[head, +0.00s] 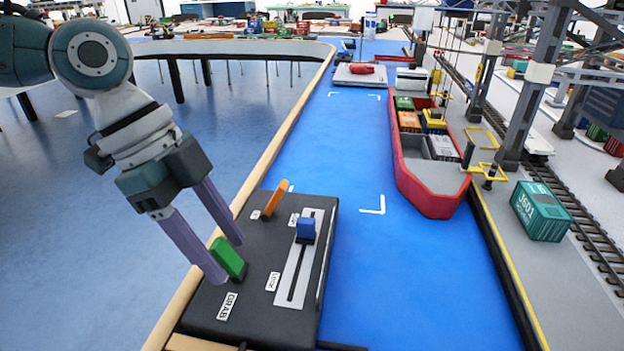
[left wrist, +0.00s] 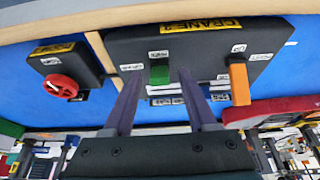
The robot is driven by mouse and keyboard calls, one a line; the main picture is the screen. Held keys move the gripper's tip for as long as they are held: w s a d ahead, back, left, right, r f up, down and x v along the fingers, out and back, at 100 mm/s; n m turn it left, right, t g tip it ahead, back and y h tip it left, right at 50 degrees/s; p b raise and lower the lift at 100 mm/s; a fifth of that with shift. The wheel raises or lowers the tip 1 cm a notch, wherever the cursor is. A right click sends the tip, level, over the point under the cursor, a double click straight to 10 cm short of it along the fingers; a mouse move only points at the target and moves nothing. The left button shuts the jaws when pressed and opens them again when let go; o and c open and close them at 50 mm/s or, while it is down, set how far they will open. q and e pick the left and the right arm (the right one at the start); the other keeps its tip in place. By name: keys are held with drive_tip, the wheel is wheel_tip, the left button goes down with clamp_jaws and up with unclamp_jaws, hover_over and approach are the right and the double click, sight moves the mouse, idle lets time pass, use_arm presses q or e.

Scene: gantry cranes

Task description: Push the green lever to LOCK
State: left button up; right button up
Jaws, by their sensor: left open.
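The green lever (head: 228,258) stands at the near left of a black control box (head: 255,325), leaning up and to the left. It also shows in the left wrist view (left wrist: 159,74). A small white label reading like LOCK (head: 272,281) lies to its right. My left gripper (head: 227,261) comes down from the upper left with two purple fingers, which are open. In the left wrist view the lever stands between the fingertips (left wrist: 161,77), with a gap on each side. I cannot tell whether either finger touches it. My right gripper is not in view.
The same box carries an orange lever (head: 276,200) and a blue slider (head: 305,229) in a grey slot. A red knob (left wrist: 61,86) on another black box shows in the left wrist view. A red ship model (head: 432,180) and a green container (head: 541,210) stand farther right.

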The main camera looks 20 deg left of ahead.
use_arm(q)
clamp_jaws()
idle(0.5)
